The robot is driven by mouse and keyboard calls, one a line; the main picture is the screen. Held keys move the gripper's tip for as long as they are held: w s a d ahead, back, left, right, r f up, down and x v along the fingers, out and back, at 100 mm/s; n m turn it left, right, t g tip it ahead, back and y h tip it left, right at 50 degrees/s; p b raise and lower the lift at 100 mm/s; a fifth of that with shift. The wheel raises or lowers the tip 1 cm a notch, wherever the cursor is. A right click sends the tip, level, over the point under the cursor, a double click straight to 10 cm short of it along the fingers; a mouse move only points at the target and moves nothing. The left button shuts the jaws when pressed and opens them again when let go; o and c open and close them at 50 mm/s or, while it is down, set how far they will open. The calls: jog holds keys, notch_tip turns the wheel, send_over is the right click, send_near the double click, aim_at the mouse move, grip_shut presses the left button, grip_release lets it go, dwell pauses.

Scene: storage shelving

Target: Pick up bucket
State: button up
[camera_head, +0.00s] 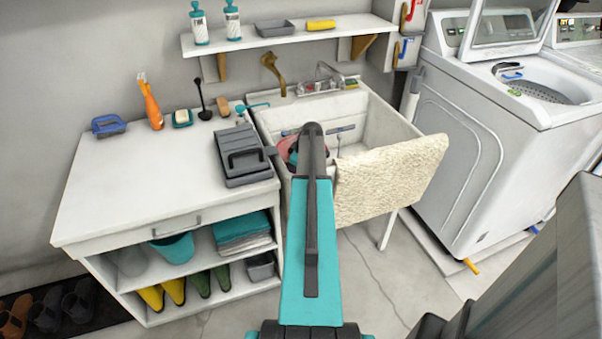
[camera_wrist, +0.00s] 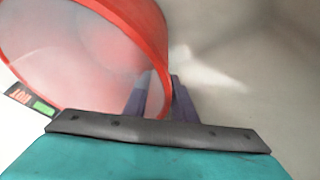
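A red bucket (camera_wrist: 150,25) fills the upper left of the wrist view, its round rim and pale inside showing. In the head view a piece of red (camera_head: 284,147) shows in the sink beside my arm, which hides most of it. My gripper (camera_wrist: 161,80) has one finger inside the bucket and one outside, close together with the red wall between them. In the head view the fingertips are hidden behind my arm. A separate teal bucket (camera_head: 173,247) sits on the shelf under the counter.
The sink (camera_head: 384,118) has a cream towel (camera_head: 390,180) over its front edge and faucets behind. The counter (camera_head: 130,185) at left holds a grey toolbox (camera_head: 243,155), an orange bottle (camera_head: 151,105) and brushes. A washing machine (camera_head: 480,150) stands right. A wall shelf (camera_head: 290,36) hangs above.

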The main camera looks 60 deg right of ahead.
jog(key=shift+c, duration=0.3)
grip_shut()
dwell(1.5)
